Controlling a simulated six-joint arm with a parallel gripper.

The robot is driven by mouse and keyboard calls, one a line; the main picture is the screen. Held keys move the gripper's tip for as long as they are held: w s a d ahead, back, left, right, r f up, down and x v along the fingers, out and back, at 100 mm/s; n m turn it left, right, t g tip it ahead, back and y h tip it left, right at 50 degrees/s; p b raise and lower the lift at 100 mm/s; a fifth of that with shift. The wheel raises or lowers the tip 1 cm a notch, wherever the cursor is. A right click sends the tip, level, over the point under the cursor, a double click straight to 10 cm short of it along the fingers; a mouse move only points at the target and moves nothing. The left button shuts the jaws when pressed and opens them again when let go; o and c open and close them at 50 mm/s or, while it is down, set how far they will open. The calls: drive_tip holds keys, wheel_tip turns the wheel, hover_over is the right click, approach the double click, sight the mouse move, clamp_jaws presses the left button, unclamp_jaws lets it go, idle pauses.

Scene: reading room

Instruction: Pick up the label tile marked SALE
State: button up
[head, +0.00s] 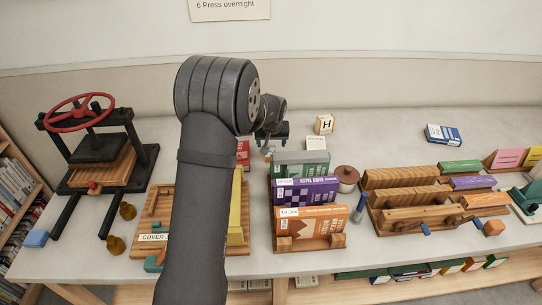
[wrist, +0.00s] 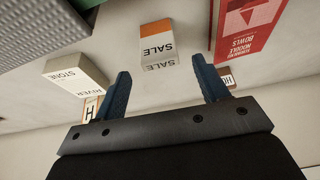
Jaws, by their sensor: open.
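The SALE label tile (wrist: 158,45) shows in the wrist view as a small white block with an orange band and the word SALE on two faces. It stands on the pale tabletop, ahead of my gripper (wrist: 163,73) and roughly in line with the gap between the fingers. My gripper is open with its two blue fingers apart and nothing between them. In the head view my gripper (head: 272,139) is low over the table behind the book rack. I cannot make out the SALE tile there.
A white RIVER STONE tile (wrist: 75,77) stands left of the SALE tile, and a red NOODLE BOWLS box (wrist: 247,28) stands close on its right. An H block (head: 325,124) stands farther back. A rack holds a purple box (head: 306,191) and an orange box (head: 312,220).

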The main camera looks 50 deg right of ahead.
sight(271, 146)
drive_tip(key=shift+x, duration=2)
drive_tip(key=shift+a, duration=0.1)
drive_tip(key=c, duration=1.1)
drive_tip(key=shift+r, duration=0.15)
